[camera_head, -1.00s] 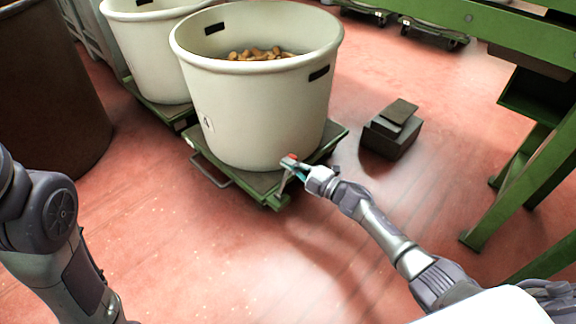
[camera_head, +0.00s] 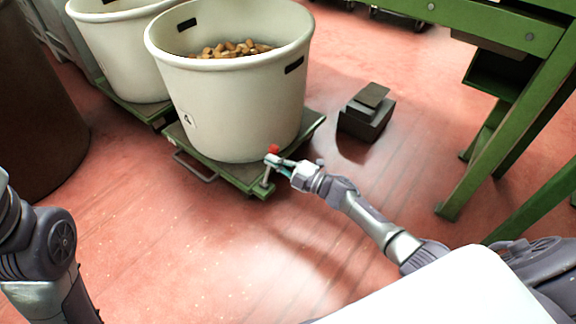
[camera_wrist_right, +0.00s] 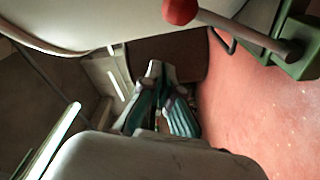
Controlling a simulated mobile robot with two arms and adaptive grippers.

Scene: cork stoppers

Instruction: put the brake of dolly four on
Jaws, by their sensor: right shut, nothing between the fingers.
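A low green dolly (camera_head: 238,177) carries a large white tub (camera_head: 230,110) of corks (camera_head: 232,48). A brake lever with a red knob (camera_head: 273,149) stands at its near right corner. In the right wrist view the red knob (camera_wrist_right: 180,10) sits on a brown rod (camera_wrist_right: 245,35) that runs to a green bracket (camera_wrist_right: 300,52). My right gripper (camera_head: 273,161) is at the lever, just below the knob in the head view. In the wrist view its fingers (camera_wrist_right: 154,68) are shut and empty, apart from the knob. No dolly number is readable. My left gripper is out of view.
A second white tub (camera_head: 120,50) on a dolly stands behind left. A dark brown bin (camera_head: 35,110) is at far left. A dark grey pedal-like box (camera_head: 366,115) lies on the floor right of the dolly. A green frame (camera_head: 490,150) stands at right. The red floor in front is clear.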

